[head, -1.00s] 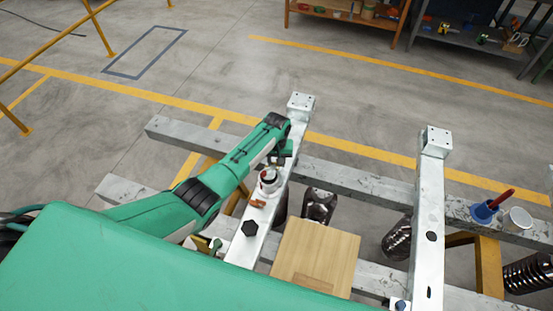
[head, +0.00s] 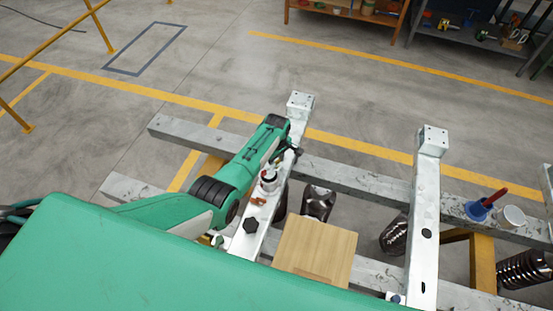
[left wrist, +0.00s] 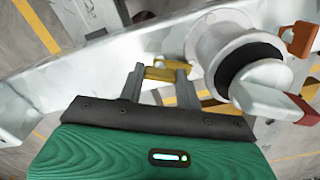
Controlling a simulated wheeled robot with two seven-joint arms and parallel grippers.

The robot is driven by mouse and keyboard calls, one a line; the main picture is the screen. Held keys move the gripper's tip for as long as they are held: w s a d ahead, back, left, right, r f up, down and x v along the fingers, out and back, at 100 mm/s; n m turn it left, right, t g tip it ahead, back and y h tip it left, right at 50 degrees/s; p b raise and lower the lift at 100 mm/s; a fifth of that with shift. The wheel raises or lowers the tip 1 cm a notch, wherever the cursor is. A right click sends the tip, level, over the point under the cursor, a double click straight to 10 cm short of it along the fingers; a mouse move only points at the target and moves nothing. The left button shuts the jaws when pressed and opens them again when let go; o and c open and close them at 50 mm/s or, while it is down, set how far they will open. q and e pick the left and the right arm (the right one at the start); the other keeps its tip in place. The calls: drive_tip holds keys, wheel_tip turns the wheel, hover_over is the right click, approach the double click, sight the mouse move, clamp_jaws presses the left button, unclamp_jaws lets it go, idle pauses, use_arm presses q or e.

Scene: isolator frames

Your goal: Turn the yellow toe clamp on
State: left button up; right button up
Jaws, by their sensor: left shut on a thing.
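The yellow toe clamp (left wrist: 160,73) shows in the left wrist view between the two grey fingers of my left gripper (left wrist: 161,78). The fingers are shut on it, beside the pale beam. In the head view my left gripper (head: 287,153) is small and partly hidden by my arm, at the near left white beam (head: 298,125). I cannot make out the yellow clamp there. My right gripper is not in view.
A white round fitting with a black ring (left wrist: 240,50) stands close right of my left gripper, with an orange piece (left wrist: 299,40) beside it. A blue cup (head: 477,211) stands right.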

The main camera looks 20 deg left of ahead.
use_arm(q)
drive_tip(key=shift+n, duration=0.4)
drive_tip(key=o, duration=1)
drive_tip(key=shift+r, duration=0.6)
wheel_tip(320, 180, up, 13)
drive_tip(key=shift+f+b, duration=0.15)
drive_tip(key=shift+b, duration=0.7)
